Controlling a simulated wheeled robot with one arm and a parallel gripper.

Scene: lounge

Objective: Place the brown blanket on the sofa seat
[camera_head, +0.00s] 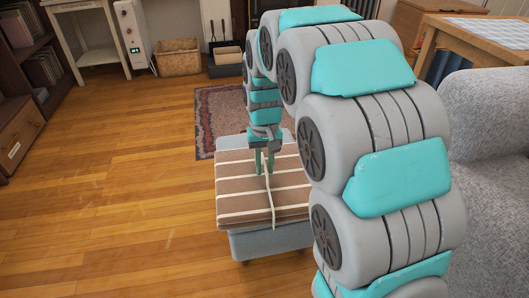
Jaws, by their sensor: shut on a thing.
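The brown blanket (243,190) with cream stripes lies folded flat on a grey footstool (272,240) in front of me. My gripper (264,172) points down at the middle of the blanket, with its teal fingertips at the blanket's top. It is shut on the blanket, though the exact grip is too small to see. A pale band runs from the fingertips to the near edge. The grey sofa (490,120) is at the right edge. My arm hides part of it and the blanket's right side; its seat cannot be made out clearly.
A patterned rug (218,115) lies behind the footstool. A wooden table (475,35) stands at the upper right, and a bookshelf (30,70) at the left. A wicker basket (178,57) is by the far wall. The wooden floor at the left is clear.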

